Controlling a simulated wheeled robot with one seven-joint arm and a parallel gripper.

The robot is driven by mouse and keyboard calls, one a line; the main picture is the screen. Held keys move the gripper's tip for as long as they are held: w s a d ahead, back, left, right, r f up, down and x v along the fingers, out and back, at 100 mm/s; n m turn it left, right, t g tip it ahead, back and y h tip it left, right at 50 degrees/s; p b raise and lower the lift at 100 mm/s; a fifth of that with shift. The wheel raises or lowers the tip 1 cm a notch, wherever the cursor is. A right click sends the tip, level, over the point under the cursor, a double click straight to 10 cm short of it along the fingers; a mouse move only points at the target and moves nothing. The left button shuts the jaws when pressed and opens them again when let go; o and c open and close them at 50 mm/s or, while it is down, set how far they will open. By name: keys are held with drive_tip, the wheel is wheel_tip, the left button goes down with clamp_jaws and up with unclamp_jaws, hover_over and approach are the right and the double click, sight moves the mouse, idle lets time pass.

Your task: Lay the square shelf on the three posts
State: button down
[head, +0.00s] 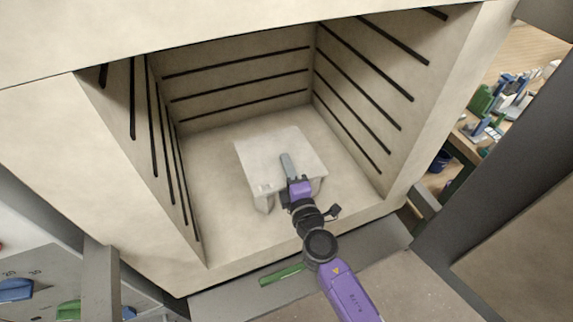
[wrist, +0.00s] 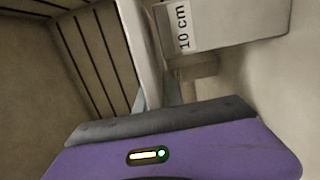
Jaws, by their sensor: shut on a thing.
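The square shelf (head: 264,152) is a pale flat slab inside the kiln, lying roughly level low over the floor. My gripper (head: 288,168) is shut on its near edge, with one grey finger across the top face. In the wrist view the shelf (wrist: 143,45) shows nearly edge-on. A pale post (wrist: 235,22) labelled "10 cm" stands close under it, and another post (wrist: 196,68) shows behind. In the head view a near post (head: 263,203) shows below the shelf's front left corner. The third post is not clearly seen. I cannot tell whether the shelf touches the posts.
The kiln's side and back walls (head: 235,65) carry dark grooves, with free floor (head: 210,185) around the shelf. The kiln's front lip (head: 285,238) lies under my arm. A green object (head: 281,275) lies on the ledge outside. A cluttered bench stands at right.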

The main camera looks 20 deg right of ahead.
drive_tip(key=shift+f+b, duration=0.25)
drive_tip(key=shift+b, duration=0.15)
drive_tip(key=c, duration=1.5)
unclamp_jaws()
drive_tip(key=shift+f, duration=0.1)
drive_tip(key=shift+o, duration=0.2)
drive_tip(key=shift+r+p, duration=0.45)
drive_tip(key=shift+p, duration=0.1)
drive_tip(key=shift+s, duration=0.25)
drive_tip(key=s+a+b, duration=0.1)
drive_tip(key=s+b, duration=0.1)
drive_tip(key=s, duration=0.9)
drive_tip(key=shift+s+a, duration=0.15)
drive_tip(key=shift+s, duration=0.1)
